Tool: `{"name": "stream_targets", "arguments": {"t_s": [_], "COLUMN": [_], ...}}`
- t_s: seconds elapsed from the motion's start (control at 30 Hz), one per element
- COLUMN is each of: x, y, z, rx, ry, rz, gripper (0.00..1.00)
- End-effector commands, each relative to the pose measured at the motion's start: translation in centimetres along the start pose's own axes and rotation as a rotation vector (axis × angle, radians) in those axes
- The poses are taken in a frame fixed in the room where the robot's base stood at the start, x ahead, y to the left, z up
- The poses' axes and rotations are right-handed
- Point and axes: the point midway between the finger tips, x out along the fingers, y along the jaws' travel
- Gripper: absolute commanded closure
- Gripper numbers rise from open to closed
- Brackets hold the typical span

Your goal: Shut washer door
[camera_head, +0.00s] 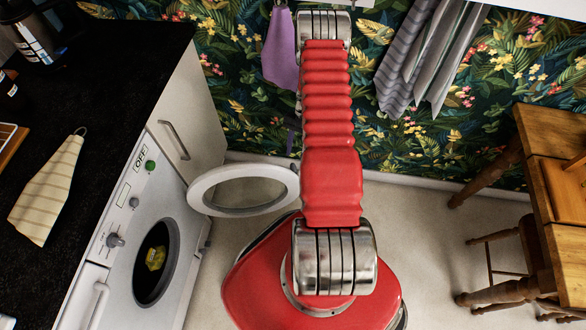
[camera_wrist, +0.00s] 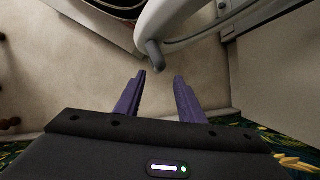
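The washer (camera_head: 120,222) is white and stands at the left under the dark counter. Its round white door (camera_head: 204,192) hangs wide open, out from the front, its right edge by my red arm. The drum opening (camera_head: 143,285) is exposed, with a yellow item (camera_head: 155,258) inside. In the wrist view, the curved door rim (camera_wrist: 190,27) is at the top, with a grey latch-like piece (camera_wrist: 155,56) sticking down from it. My gripper (camera_wrist: 161,74) has its two purple fingers apart with nothing between them, just below that piece. I cannot make out the gripper in the head view.
A dark counter (camera_head: 110,65) carries a striped cloth (camera_head: 48,190). A white cupboard (camera_head: 195,105) stands beyond the washer. Cloths (camera_head: 420,60) hang on the flowered wall. A wooden table (camera_head: 550,130) and stool stand at the right. Pale floor is clear between my base and the table.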

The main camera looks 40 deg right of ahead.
Motion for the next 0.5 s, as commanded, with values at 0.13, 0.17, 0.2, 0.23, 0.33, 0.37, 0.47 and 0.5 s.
{"name": "stream_targets", "arguments": {"t_s": [0.13, 0.17, 0.2, 0.23, 0.33, 0.37, 0.47, 0.5], "x": [2.4, 2.9, 3.6, 4.0, 5.6, 6.0, 7.4, 7.9], "y": [0.0, 0.0, 0.1, 0.1, 0.1, 0.0, 0.0, 0.0], "z": [0.0, 0.0, 0.0, 0.0, 0.0, 0.0, 0.0, 0.0], "rx": [0.001, 0.001, 0.001, 0.001, 0.001, 0.001, 0.0, 0.0], "ry": [-0.002, -0.002, -0.001, -0.001, -0.002, -0.001, -0.001, 0.0], "rz": [0.001, 0.001, 0.001, 0.001, 0.001, 0.001, 0.001, 0.0], "gripper": [0.64, 0.64, 0.64, 0.64, 0.64, 0.64, 0.64, 0.64]}}
